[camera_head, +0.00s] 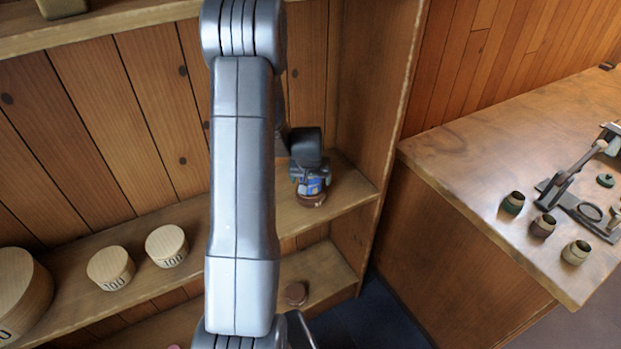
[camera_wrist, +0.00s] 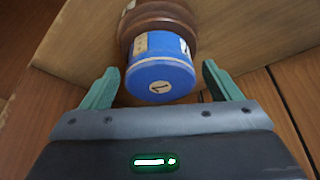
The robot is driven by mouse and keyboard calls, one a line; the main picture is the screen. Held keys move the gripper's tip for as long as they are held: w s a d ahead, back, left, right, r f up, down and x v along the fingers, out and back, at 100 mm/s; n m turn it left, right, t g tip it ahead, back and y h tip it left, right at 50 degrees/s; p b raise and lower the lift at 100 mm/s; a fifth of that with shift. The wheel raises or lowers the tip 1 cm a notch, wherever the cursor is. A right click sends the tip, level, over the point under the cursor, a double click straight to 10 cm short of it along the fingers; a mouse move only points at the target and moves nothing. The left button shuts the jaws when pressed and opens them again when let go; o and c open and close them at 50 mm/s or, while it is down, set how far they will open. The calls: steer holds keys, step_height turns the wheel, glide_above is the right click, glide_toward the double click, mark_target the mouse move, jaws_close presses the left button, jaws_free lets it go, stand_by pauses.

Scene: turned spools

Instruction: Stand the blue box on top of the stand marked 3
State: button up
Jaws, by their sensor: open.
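The blue box (camera_wrist: 162,76) is a short round tin with a pale label band on its side and a small round mark on its end, hard to read. It appears upright on a brown turned stand (camera_wrist: 150,17), which stands on the shelf. In the head view the blue box (camera_head: 311,186) shows under my gripper (camera_head: 309,178), with the stand (camera_head: 311,200) below it. My gripper (camera_wrist: 160,76) is open, its green fingers on either side of the box with gaps showing. No number 3 is readable on the stand.
Pale wooden rounds marked 100 (camera_head: 166,246) stand on the same shelf to the left. Another brown round piece (camera_head: 295,293) is on the lower shelf. The shelf's side wall (camera_head: 365,110) is close on the right. A counter (camera_head: 480,150) with small barrels stands further right.

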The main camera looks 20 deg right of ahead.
steer(key=b+v, duration=0.1)
steer(key=v, duration=1.1)
